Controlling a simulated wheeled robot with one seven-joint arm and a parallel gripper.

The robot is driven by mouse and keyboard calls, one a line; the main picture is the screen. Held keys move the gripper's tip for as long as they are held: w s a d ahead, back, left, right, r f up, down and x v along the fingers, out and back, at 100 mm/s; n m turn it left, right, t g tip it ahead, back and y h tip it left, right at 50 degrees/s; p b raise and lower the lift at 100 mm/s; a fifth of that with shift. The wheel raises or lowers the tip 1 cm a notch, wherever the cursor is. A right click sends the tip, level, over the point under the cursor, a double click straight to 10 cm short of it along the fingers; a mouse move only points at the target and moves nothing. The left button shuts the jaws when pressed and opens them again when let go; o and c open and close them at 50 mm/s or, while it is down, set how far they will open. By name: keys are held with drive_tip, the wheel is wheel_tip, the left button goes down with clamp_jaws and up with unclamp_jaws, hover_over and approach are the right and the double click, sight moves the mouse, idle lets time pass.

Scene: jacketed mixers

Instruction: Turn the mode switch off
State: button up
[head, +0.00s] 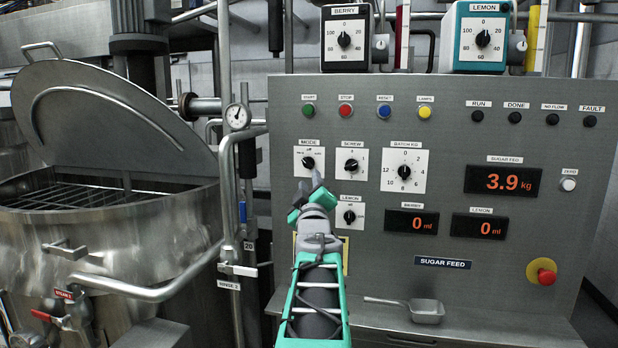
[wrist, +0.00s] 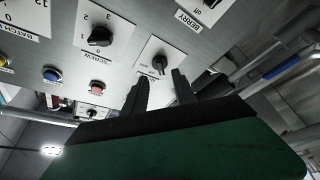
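The mode switch (head: 309,162) is a black rotary knob on a white plate labelled MODE, at the left of the grey control panel. The small position marks on its plate are too small to read, and I cannot tell its setting for sure. My gripper (head: 311,190) is just below the knob in the head view, close to the panel. In the wrist view the two dark fingers (wrist: 160,88) stand apart with nothing between them. The mode knob (wrist: 160,63) shows just beyond the fingertips, roughly in line with the gap, and appears untouched.
The screw knob (head: 351,164) is close to the right of the mode switch. A lemon knob (head: 349,216) is below it, right beside my gripper. Start (head: 308,110) and stop (head: 345,110) buttons are above. A steel mixer (head: 115,220) and pipes stand at left.

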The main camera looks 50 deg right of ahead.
sight(308, 165)
drive_tip(key=p+x, duration=0.2)
drive_tip(key=x, duration=0.5)
drive_tip(key=shift+w+d+r+p, duration=0.15)
drive_tip(key=shift+w+p, duration=0.05)
drive_tip(key=shift+p, duration=0.1)
drive_tip(key=shift+c, duration=0.3)
clamp_jaws()
